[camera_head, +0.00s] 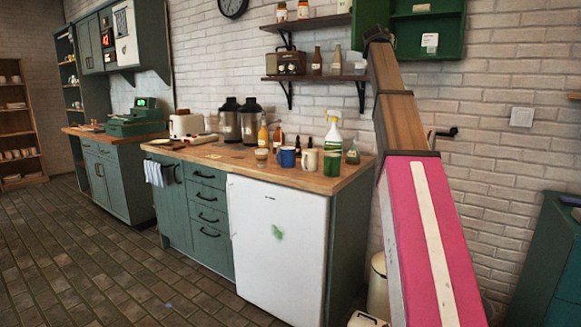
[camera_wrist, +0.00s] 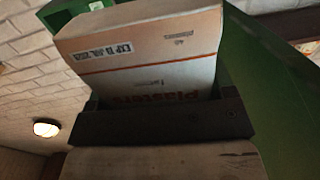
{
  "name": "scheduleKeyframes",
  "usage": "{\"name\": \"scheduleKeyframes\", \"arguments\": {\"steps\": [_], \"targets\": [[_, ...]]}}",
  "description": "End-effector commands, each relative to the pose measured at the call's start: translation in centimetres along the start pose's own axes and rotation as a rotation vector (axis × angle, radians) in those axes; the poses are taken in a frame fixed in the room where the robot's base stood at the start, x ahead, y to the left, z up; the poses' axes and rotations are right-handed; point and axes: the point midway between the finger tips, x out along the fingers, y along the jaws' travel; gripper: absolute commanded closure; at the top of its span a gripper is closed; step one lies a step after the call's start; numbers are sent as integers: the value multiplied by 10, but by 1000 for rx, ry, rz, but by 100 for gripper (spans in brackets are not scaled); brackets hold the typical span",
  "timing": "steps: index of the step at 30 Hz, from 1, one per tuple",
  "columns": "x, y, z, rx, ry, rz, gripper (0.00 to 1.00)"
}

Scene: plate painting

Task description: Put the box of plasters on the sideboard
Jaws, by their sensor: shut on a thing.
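The box of plasters (camera_wrist: 150,60) is white and orange with "Plasters" printed on it. It fills the upper middle of the wrist view. My gripper (camera_wrist: 160,118) is shut on its near end; a dark finger crosses in front of the lettering. In the head view my gripper (camera_head: 378,36) is up at the left edge of a green wall cabinet (camera_head: 445,22); I cannot make out the held box there. A teal unit with a wooden top (camera_head: 215,160) stands in the middle and another teal unit (camera_head: 555,265) at the right edge; I cannot tell which is the sideboard.
The wooden top holds mugs (camera_head: 287,157), a spray bottle (camera_head: 332,140), two urns and a toaster. A shelf (camera_head: 315,77) with a radio and bottles is left of my arm. A small white item (camera_head: 429,42) is in the green cabinet. The tiled floor (camera_head: 80,250) is clear.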

Motion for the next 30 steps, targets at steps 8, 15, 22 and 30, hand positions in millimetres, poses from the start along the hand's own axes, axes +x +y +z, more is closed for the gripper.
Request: {"name": "scheduleKeyframes", "arguments": {"steps": [8,15,22,30], "targets": [[-5,-19,69,-1,-2,-107,47],[-21,-42,162,1,-2,-255,47],[-46,-59,251,2,-3,-382,47],[-88,-64,347,2,-3,-481,47]]}}
